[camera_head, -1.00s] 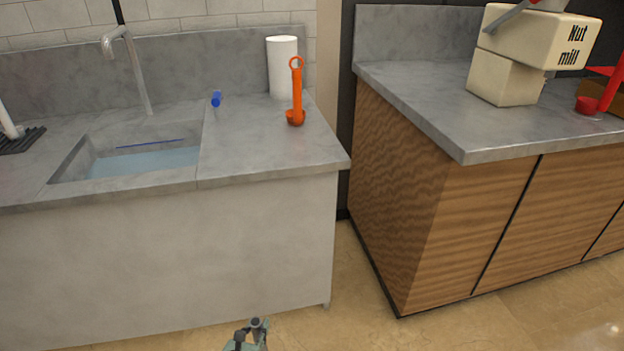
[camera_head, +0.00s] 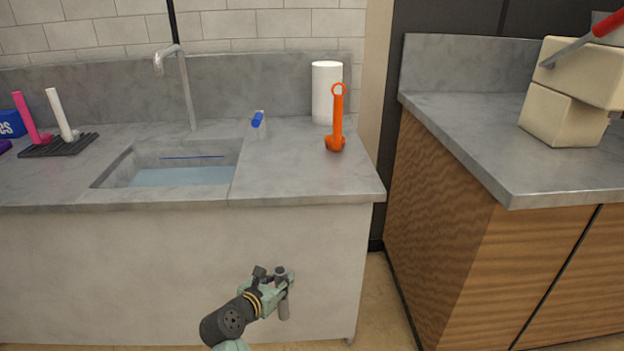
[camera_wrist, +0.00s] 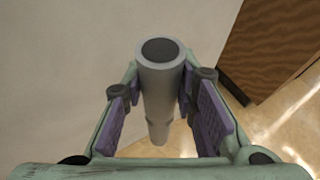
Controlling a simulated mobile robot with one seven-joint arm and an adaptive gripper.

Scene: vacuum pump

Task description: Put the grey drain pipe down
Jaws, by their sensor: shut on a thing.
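My gripper (camera_head: 272,285) is in front of the sink cabinet in the head view, below the counter's front edge. It is shut on the grey drain pipe (camera_wrist: 158,85). In the wrist view the pipe stands between the two purple finger pads (camera_wrist: 160,95), its round dark end towards the camera and its far end pointing down past the fingers. In the head view a short piece of the pipe (camera_head: 284,306) hangs below the fingers, clear of the cabinet front as far as I can tell.
The grey counter (camera_head: 300,180) holds a sink (camera_head: 165,178) with water, a paper towel roll (camera_head: 326,92), an orange tool (camera_head: 337,118), a blue-topped item (camera_head: 258,122) and a dark rack (camera_head: 58,146). A wooden cabinet (camera_head: 440,190) stands right. The counter front right of the sink is clear.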

